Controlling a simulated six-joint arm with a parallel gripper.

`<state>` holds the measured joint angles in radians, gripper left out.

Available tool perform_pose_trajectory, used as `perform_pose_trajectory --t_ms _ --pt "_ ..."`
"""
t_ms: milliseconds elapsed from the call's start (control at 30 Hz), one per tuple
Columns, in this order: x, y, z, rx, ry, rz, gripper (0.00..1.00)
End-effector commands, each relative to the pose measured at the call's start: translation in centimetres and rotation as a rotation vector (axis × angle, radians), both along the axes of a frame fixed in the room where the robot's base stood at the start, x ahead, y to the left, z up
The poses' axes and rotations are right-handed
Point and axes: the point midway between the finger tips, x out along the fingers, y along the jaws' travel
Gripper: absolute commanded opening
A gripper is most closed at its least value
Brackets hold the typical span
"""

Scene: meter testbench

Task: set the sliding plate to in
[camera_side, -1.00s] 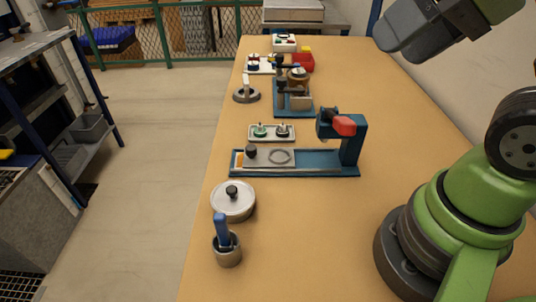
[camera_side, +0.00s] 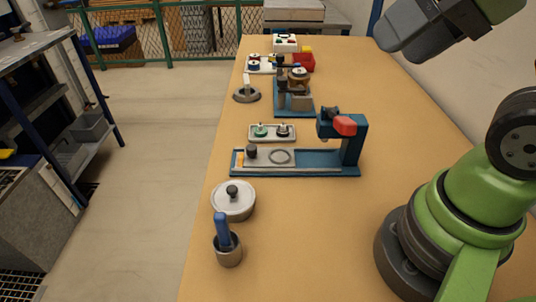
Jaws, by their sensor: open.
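The sliding plate (camera_side: 266,159) is a flat grey piece lying on a long blue base (camera_side: 320,170). It sits toward the base's left end, clear of the upright blue bracket (camera_side: 352,150) at the right end. A dark knob (camera_side: 251,150) stands at the plate's left, and a ring outline (camera_side: 280,156) shows on its right part. Grey and green links of my arm show at the upper right, well away from the plate. My gripper's fingers are not in view.
A round lidded pot (camera_side: 233,203) and a cup holding a blue-handled tool (camera_side: 228,250) stand in front. Behind are a small panel with two knobs (camera_side: 272,132), another blue fixture (camera_side: 294,98) and a round base with an upright lever (camera_side: 246,93).

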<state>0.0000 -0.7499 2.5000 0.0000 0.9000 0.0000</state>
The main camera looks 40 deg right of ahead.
Motion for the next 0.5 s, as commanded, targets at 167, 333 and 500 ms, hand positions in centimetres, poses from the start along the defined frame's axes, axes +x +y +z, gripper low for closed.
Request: perform_pose_trajectory --t_ms 167,333,500 --pt "0.0 0.0 0.0 0.0 0.0 0.0 0.53" --pt "0.4 0.0 0.1 -0.004 0.008 0.004 0.53" --pt "3.3 0.0 0.7 -0.035 0.079 0.037 0.53"
